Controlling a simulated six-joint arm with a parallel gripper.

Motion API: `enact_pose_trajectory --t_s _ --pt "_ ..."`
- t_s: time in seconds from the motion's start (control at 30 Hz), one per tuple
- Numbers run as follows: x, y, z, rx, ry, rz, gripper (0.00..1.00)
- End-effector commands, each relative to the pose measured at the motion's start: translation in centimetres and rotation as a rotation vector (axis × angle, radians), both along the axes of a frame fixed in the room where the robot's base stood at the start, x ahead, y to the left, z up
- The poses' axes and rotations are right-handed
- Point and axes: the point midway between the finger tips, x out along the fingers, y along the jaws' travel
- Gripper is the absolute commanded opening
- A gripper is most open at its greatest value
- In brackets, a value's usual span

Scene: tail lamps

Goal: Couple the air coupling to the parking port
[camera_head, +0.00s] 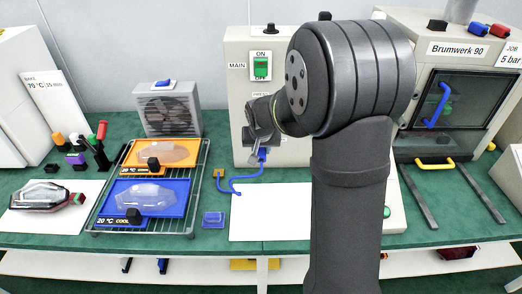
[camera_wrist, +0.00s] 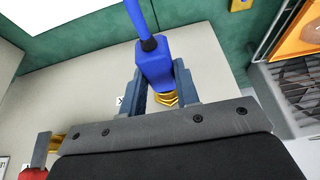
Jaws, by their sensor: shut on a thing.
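My gripper (camera_wrist: 160,92) is shut on the blue air coupling (camera_wrist: 153,62), with one finger on each side of it. The coupling's brass end (camera_wrist: 166,99) shows between the fingers, and a blue hose (camera_wrist: 136,15) leaves its other end. In the head view my gripper (camera_head: 262,143) is in front of the beige cabinet, and the coupling (camera_head: 262,155) shows small below it. I cannot make out the parking port for certain, nor whether the brass end touches anything. A red part with a brass end (camera_wrist: 37,168) is at the lower left of the wrist view.
The cabinet (camera_head: 238,95) has a green switch (camera_head: 261,67). A wire rack (camera_head: 108,200) with orange and blue trays is at left. My arm hides much of the cabinet.

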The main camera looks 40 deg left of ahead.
Motion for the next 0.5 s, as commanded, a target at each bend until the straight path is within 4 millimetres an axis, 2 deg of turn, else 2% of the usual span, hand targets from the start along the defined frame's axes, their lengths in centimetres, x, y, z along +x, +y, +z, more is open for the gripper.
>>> enact_pose_trajectory --t_s 0.23,0.27,0.3,0.4,0.5 --pt "-0.03 -0.04 -0.02 0.0 0.0 0.0 0.01" --pt "-0.02 -0.05 -0.02 0.0 0.0 -0.001 0.31" --pt "-0.02 -0.05 -0.02 0.0 0.0 -0.001 0.38" --pt "-0.02 -0.05 -0.02 0.0 0.0 -0.001 0.54" --pt "-0.03 -0.04 -0.02 0.0 0.0 -0.001 0.54"
